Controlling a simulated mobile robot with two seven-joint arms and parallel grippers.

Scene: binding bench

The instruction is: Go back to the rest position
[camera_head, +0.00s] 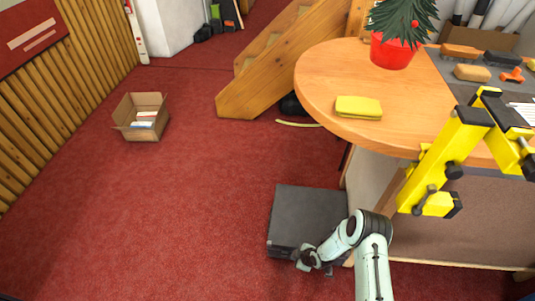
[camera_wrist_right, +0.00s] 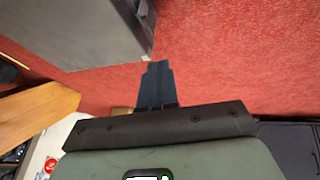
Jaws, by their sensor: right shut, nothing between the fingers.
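My right arm comes in at the bottom right of the head view and bends over to the left. Its gripper (camera_head: 303,259) is low down, in front of the near edge of a dark grey box (camera_head: 308,210) beside the table; I cannot tell whether they touch. In the right wrist view the dark fingers of my right gripper (camera_wrist_right: 155,84) are together with nothing between them, with red carpet beyond. My left gripper is not in view.
A round wooden table (camera_head: 328,68) holds a potted plant (camera_head: 391,52) and a yellow pad (camera_head: 358,107). A yellow frame (camera_head: 440,155) stands at its near edge. Wooden steps (camera_head: 285,55) are behind. An open carton (camera_head: 141,131) sits at left; the carpet (camera_head: 170,215) between is clear.

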